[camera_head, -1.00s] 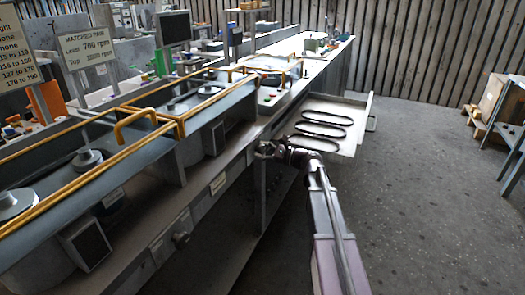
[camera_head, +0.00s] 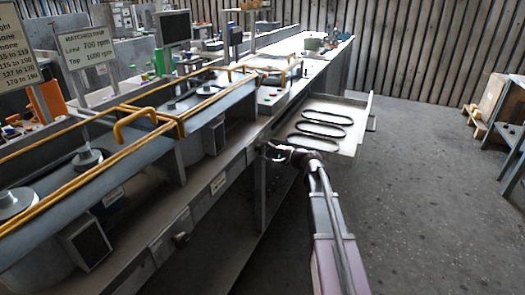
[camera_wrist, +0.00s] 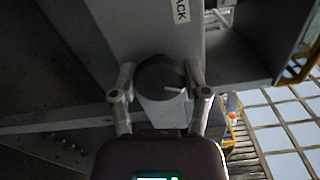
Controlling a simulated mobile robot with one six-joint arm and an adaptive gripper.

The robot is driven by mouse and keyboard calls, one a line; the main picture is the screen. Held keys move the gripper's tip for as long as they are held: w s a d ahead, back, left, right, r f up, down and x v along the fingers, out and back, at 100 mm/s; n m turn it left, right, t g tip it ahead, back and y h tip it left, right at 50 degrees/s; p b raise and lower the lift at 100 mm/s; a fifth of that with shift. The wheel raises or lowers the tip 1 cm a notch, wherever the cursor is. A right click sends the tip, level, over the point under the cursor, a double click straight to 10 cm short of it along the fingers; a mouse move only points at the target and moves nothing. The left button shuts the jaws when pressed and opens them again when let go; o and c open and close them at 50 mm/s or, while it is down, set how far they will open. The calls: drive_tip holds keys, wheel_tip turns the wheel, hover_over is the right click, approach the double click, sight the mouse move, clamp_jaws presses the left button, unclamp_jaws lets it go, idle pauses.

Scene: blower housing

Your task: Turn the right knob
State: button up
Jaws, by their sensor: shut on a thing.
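The right knob (camera_wrist: 160,76) is a dark round knob with a pale pointer line, on a grey panel in the wrist view. The pointer line points to the right in that view. My gripper (camera_wrist: 160,68) has one finger on each side of the knob and is shut on it. In the head view my gripper (camera_head: 272,152) is at the front face of the long bench, and it hides the right knob there. Another dark knob (camera_head: 181,239) sits further left on the same front face.
An open drawer (camera_head: 345,147) with several black belts (camera_head: 322,130) sticks out just beyond my gripper. Yellow rails (camera_head: 150,118) run along the bench (camera_head: 240,160) top. The floor to the right is clear up to a blue-grey table (camera_head: 512,135).

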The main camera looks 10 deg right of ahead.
drive_tip(key=shift+w+n, duration=0.1)
drive_tip(key=shift+n, duration=2.1)
drive_tip(key=o, duration=1.2)
drive_tip(key=shift+a, duration=0.1)
drive_tip(key=shift+c, duration=0.2)
drive_tip(key=v, duration=1.2)
